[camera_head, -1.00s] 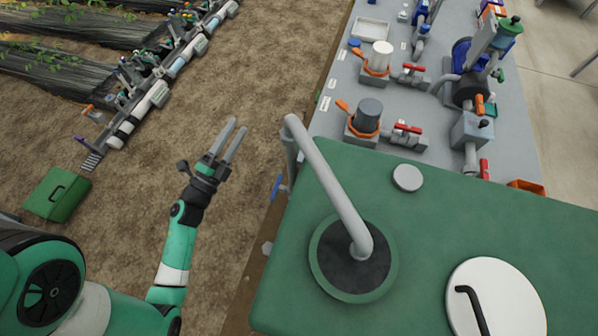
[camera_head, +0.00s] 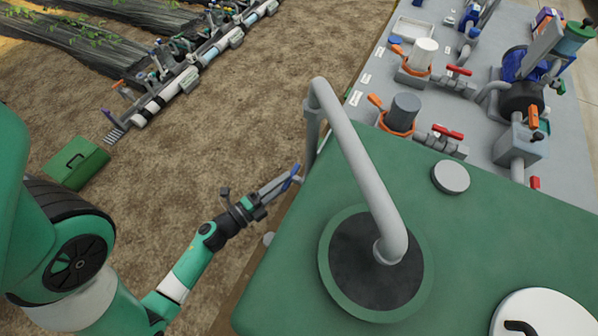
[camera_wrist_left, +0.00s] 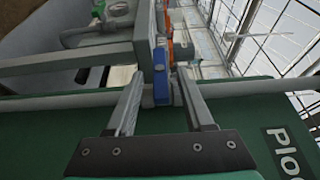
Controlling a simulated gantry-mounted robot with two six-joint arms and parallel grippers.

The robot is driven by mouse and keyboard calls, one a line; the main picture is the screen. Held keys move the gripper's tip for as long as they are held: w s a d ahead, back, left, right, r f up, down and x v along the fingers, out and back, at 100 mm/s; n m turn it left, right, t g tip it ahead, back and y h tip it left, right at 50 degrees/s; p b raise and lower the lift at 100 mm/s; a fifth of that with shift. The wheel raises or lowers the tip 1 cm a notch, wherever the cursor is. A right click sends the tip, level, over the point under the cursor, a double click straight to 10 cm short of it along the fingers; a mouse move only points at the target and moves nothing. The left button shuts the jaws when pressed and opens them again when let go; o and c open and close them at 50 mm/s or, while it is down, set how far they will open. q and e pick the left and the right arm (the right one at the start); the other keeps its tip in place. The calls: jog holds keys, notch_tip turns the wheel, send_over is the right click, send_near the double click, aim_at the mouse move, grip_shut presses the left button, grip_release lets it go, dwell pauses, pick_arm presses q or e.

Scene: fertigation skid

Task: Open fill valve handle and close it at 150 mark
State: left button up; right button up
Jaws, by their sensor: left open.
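The blue fill valve handle (camera_head: 292,177) is at the left side of the green tank (camera_head: 290,262), by the grey fill pipe (camera_head: 358,165). My left gripper (camera_head: 283,183) reaches it from the lower left with its fingertips at the handle. In the left wrist view the blue handle (camera_wrist_left: 162,88) stands between the two spread fingers of the left gripper (camera_wrist_left: 161,90), which is open. Whether a finger touches the handle I cannot tell. The 150 mark is not visible. My right gripper is not in view.
The pipe bends down into a dark round opening (camera_head: 350,268) on the tank top. A grey cap (camera_head: 451,177) and a white lid (camera_head: 545,318) are also there. A grey skid with red-handled valves (camera_head: 447,132) lies behind. A green case (camera_head: 76,162) rests on open soil.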

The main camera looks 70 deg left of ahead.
pick_arm(q)
jog(key=x, duration=0.6)
jog(key=shift+w, duration=0.25)
jog(key=shift+c, duration=0.3)
grip_shut()
